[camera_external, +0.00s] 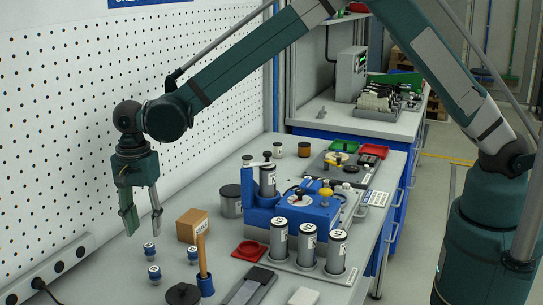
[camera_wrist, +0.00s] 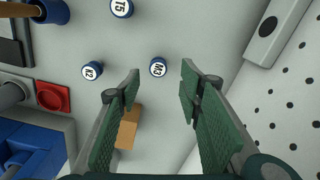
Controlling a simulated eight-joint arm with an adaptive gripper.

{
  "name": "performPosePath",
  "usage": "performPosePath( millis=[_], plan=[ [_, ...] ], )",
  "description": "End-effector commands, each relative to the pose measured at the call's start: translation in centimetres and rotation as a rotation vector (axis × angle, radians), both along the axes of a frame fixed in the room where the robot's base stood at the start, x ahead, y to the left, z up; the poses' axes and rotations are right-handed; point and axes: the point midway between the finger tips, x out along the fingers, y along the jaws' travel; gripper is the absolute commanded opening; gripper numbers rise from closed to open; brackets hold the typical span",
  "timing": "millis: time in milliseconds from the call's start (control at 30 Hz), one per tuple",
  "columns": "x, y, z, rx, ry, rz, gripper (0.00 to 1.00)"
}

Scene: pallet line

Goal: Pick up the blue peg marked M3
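The blue peg marked M3 (camera_wrist: 158,67) stands on the grey bench, its white-labelled top facing up. In the wrist view it appears between my open fingertips (camera_wrist: 161,76). In the external view it appears to be the blue peg (camera_external: 149,250) closest to the wall and box. My gripper (camera_external: 145,225) points down above it, empty and apart from it. Two similar blue pegs stand nearby: one marked T5 (camera_wrist: 121,7), and one whose mark looks like Y2 (camera_wrist: 92,70).
A cardboard box (camera_external: 192,226) stands just beyond the pegs. A wooden handle (camera_external: 202,260) rises from a blue base nearby. A power strip (camera_external: 48,270) runs along the pegboard wall. A red tray (camera_external: 250,251) and blue fixture (camera_external: 298,217) lie to the right.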

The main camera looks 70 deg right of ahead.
Motion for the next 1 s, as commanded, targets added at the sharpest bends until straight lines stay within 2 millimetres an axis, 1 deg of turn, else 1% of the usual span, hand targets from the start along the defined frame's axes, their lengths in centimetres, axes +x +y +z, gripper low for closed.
performPosePath(
  millis=[300,600,700,1000],
  plan=[
    [0.0,0.0,-0.1,0.0,0.0,0.0,0.36],
    [0.0,0.0,-2.2,0.0,0.0,0.0,0.36],
    [0.0,-0.1,-2.5,0.0,0.0,0.0,0.36],
    [0.0,-0.1,-2.6,0.0,0.0,0.001,0.36]
  ],
)
